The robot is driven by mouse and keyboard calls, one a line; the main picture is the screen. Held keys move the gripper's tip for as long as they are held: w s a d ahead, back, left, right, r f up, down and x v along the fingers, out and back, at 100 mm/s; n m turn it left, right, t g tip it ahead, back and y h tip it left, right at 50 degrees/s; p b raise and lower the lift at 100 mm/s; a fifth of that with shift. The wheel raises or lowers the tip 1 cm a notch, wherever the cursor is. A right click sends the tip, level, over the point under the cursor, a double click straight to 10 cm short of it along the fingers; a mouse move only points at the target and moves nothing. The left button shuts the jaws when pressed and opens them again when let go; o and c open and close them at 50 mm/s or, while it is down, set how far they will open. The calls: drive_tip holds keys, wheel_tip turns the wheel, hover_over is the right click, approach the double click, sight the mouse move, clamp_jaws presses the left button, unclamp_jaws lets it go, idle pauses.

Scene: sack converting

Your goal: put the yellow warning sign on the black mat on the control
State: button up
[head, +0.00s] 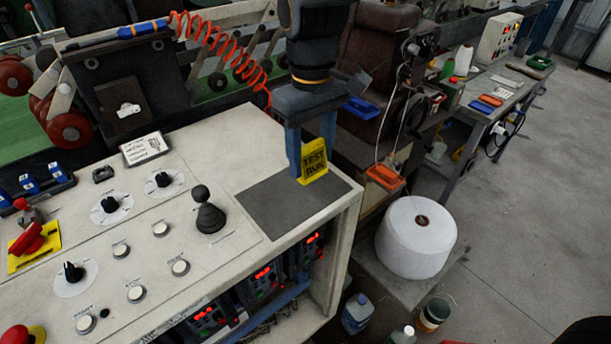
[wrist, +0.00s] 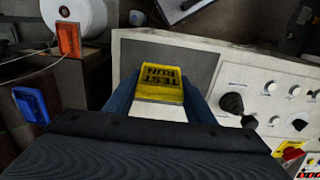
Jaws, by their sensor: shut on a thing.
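The yellow warning sign (head: 314,163), with "TEST RUN" in black, stands roughly upright between the blue fingers of my gripper (head: 310,158). My gripper is shut on it. The black mat (head: 275,212) lies flat at the right end of the control desk's top (head: 235,140). The sign is over the mat's back right part; I cannot tell whether its lower edge touches the mat. In the wrist view the sign (wrist: 161,82) shows upside down between the fingers, with the mat (wrist: 190,58) behind it.
A black joystick (head: 208,212) stands left of the mat, with knobs and white buttons beyond it. A white card (head: 145,148) lies farther back. A white yarn cone (head: 416,237) stands lower, to the right of the desk. The mat's front and left parts are clear.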

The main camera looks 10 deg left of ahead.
sight(311, 145)
drive_tip(key=shift+f+p, duration=0.6)
drive_tip(key=shift+f, duration=2.55)
drive_tip(key=shift+f, duration=0.1)
drive_tip(key=o, duration=1)
drive_tip(key=shift+o, duration=0.2)
wheel_tip(311, 145, up, 12)
drive_tip(key=b, duration=0.3)
drive_tip(key=s+d+f+m, duration=0.1)
drive_tip(key=d+f+m, duration=0.4)
drive_tip(key=d, duration=0.9)
drive_tip(key=s+d+f+m+t, duration=0.1)
drive_tip(key=d+f+m, duration=0.4)
drive_tip(key=d, duration=0.9)
wheel_tip(311, 145, down, 3)
drive_tip(key=shift+s+d+f, duration=0.1)
drive_tip(key=shift+s+d, duration=0.1)
drive_tip(key=shift+d, duration=0.15)
